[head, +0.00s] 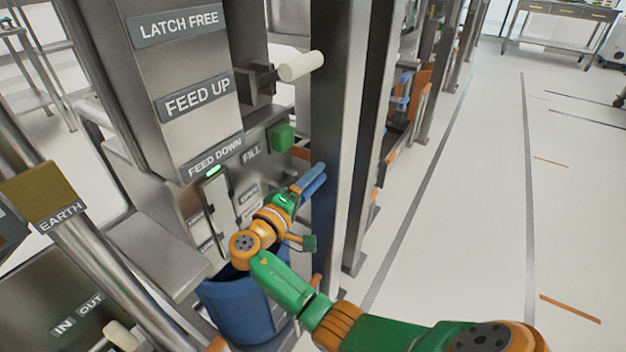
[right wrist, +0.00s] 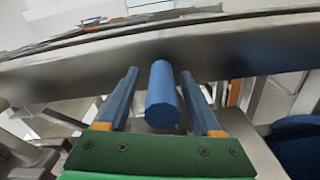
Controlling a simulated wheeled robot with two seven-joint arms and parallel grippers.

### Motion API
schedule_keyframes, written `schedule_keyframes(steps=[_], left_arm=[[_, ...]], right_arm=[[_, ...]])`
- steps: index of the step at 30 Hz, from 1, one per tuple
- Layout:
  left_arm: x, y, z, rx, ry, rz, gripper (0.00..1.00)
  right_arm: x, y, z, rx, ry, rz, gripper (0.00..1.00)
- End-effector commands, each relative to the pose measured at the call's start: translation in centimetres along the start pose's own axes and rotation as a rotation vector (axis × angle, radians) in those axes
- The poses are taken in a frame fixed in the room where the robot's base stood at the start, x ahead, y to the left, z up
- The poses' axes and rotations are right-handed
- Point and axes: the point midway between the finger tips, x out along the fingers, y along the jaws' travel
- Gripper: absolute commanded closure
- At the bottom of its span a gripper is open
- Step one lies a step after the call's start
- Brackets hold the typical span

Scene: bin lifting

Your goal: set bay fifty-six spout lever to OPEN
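A blue cylindrical handle (right wrist: 163,95), which looks like the spout lever's grip, lies between the fingers of my right gripper in the right wrist view. My right gripper (right wrist: 170,100) is open around it, with a gap on each side. In the head view my right gripper (head: 310,180) is beside a dark metal post, in front of the machine. The lever is hard to tell from the blue fingers there. Small label plates (head: 247,193) beside my wrist are partly covered and too small to read surely. No bay number is readable. My left gripper is out of view.
A blue bin (head: 235,305) stands under the machine, below my right wrist. A green button (head: 283,138) by FILL and a white-knobbed lever (head: 302,66) are above. The metal post (head: 338,130) stands close to the gripper. The floor aisle (head: 470,200) at right is clear.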

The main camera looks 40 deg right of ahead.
Motion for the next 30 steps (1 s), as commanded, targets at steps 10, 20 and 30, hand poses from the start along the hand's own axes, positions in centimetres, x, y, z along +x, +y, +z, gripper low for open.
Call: schedule_keyframes(steps=[10,20,30], left_arm=[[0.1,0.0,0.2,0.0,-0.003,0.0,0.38],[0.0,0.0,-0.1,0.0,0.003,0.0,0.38],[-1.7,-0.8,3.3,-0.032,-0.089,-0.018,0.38]], right_arm=[[-6.3,-0.1,-0.2,0.001,0.005,-0.002,0.35],[-6.8,0.0,-0.2,0.001,0.004,-0.001,0.35],[-6.3,0.2,-2.2,-0.068,0.107,-0.023,0.35]])
